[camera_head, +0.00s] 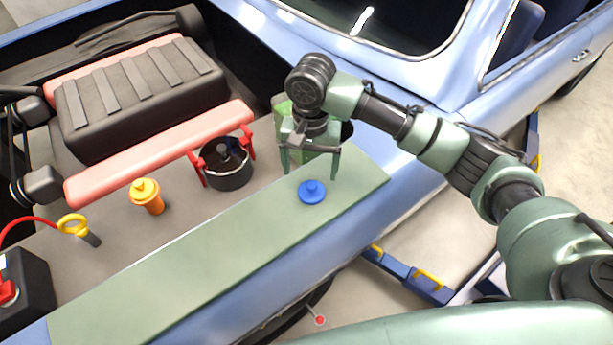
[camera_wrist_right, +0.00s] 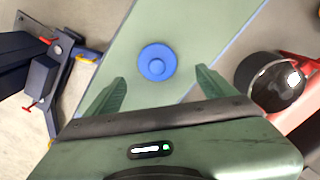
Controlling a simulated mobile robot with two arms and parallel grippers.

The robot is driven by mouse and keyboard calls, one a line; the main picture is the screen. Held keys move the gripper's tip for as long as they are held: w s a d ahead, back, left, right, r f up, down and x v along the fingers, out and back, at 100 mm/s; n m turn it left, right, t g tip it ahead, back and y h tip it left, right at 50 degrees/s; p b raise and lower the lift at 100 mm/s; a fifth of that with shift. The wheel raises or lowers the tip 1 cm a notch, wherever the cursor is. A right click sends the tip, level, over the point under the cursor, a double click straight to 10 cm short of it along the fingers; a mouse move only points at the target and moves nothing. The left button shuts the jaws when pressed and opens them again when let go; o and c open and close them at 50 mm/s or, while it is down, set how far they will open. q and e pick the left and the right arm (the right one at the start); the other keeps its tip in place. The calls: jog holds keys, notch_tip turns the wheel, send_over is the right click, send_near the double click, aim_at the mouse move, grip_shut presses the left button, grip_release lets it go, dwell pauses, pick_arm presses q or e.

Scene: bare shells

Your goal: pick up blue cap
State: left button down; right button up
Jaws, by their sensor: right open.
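The blue cap (camera_head: 312,192) is a round disc with a small knob on top. It lies flat on the green mat (camera_head: 215,240) along the car's edge. In the right wrist view, the blue cap (camera_wrist_right: 157,62) lies beyond the fingertips, between their lines. My right gripper (camera_head: 311,172) is open and empty, pointing down above and just behind the cap in the head view. Its two fingers (camera_wrist_right: 160,78) show apart in the right wrist view, with nothing between them. My left gripper is not in view.
A black pot with red clips (camera_head: 228,176), an orange-yellow capped bottle (camera_head: 148,196) and a yellow-ringed dipstick (camera_head: 76,228) stand in the engine bay. A green container (camera_head: 284,108) is partly hidden behind my right gripper. The mat left of the cap is clear.

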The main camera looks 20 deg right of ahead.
aim_at(312, 185)
jog(key=f, duration=0.1)
jog(key=s+f+p, duration=0.1)
jog(key=f, duration=0.1)
jog(key=shift+d+f+p, duration=0.2)
jog(key=shift+f+p, duration=0.1)
jog(key=f, duration=0.2)
jog(key=shift+w+f, duration=0.3)
jog(key=shift+f, duration=0.45)
jog(key=c, duration=1.4)
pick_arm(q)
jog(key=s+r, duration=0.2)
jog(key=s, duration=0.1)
pick_arm(e)
jog(key=shift+r, duration=0.1)
jog(key=shift+c, duration=0.2)
